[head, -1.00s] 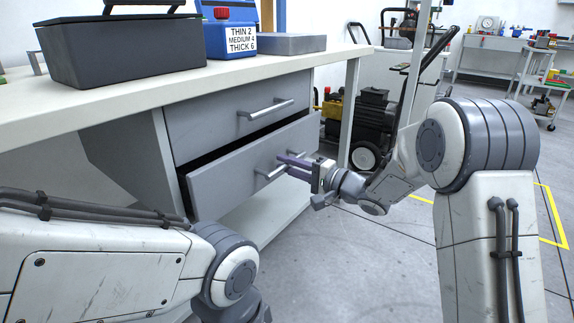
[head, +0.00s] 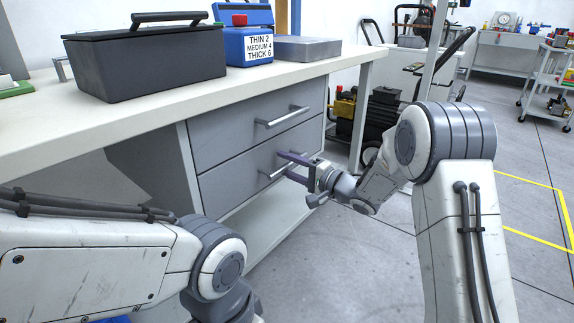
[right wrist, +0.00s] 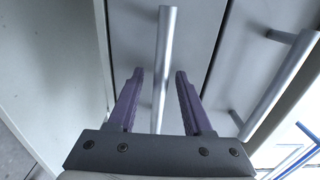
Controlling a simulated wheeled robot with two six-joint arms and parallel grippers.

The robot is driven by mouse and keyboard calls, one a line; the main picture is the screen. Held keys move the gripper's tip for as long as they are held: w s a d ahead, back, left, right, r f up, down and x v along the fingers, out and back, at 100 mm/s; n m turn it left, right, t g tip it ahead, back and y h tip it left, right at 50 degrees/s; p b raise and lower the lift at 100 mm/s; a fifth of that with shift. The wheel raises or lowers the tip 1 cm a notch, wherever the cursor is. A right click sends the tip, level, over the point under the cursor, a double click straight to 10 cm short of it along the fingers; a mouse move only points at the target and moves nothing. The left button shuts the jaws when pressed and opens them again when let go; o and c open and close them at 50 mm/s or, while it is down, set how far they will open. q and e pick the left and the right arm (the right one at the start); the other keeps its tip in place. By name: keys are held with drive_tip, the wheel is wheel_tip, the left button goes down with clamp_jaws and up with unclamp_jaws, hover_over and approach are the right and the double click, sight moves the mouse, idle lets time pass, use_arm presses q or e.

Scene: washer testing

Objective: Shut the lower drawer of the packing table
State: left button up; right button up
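The lower drawer (head: 228,186) of the packing table (head: 150,118) sits flush, or nearly so, with the upper drawer's front in the head view. My right gripper (head: 284,164) is at the lower drawer's bar handle (head: 266,180). In the right wrist view, that handle (right wrist: 166,60) runs between the two spread purple fingers (right wrist: 157,95), with gaps on both sides. The right gripper is open and holds nothing. Whether any part of it touches the handle or the drawer front is unclear. My left arm shows at lower left, but its gripper is out of the picture.
The upper drawer (head: 225,128) is shut, with its own handle (head: 282,117). A dark grey case (head: 150,68), a blue container (head: 248,46) and a grey metal box (head: 307,49) stand on the tabletop. Open floor (head: 340,255) lies before the table.

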drive_tip(key=shift+d, duration=0.2)
drive_tip(key=shift+s+d+r+p, duration=0.1)
drive_tip(key=shift+s+d+p, duration=0.15)
drive_tip(key=shift+p, duration=0.05)
drive_tip(key=p+v, duration=0.4)
drive_tip(key=v, duration=0.5)
drive_tip(key=shift+s+d, duration=0.2)
drive_tip(key=shift+s, duration=0.05)
drive_tip(key=shift+a+p, duration=0.1)
drive_tip(key=shift+p, duration=0.2)
